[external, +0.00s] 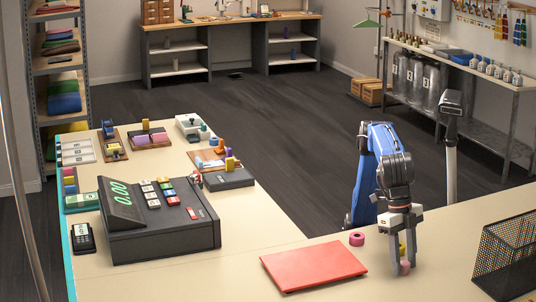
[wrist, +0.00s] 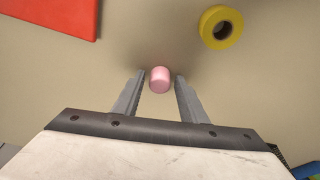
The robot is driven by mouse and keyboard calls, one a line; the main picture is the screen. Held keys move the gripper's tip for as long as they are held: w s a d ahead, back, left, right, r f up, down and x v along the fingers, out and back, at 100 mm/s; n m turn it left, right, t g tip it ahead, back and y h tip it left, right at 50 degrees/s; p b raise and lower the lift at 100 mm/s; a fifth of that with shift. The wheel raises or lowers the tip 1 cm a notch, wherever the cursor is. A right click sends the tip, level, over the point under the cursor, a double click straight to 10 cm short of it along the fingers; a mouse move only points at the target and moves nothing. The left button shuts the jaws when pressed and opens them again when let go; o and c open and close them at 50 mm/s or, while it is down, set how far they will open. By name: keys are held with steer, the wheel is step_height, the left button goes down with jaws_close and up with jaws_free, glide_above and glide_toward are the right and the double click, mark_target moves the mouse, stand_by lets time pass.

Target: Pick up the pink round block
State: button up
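The pink round block (wrist: 160,80) stands on the cream table top. In the wrist view it shows between the tips of my gripper (wrist: 158,93), with a gap visible on each side. My gripper is open and points down. In the external view the block (external: 404,267) shows low beside the fingers of my gripper (external: 405,262), partly hidden by them. I cannot tell the exact height of the fingertips above the table.
A yellow ring (wrist: 221,27) lies close by, beyond my gripper. A black mesh basket (external: 508,255) stands to the right. A cash register (external: 160,220) stands far left.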

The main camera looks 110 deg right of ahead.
steer(key=c, duration=0.8)
steer(key=shift+o, duration=0.2)
steer(key=shift+r, duration=0.1)
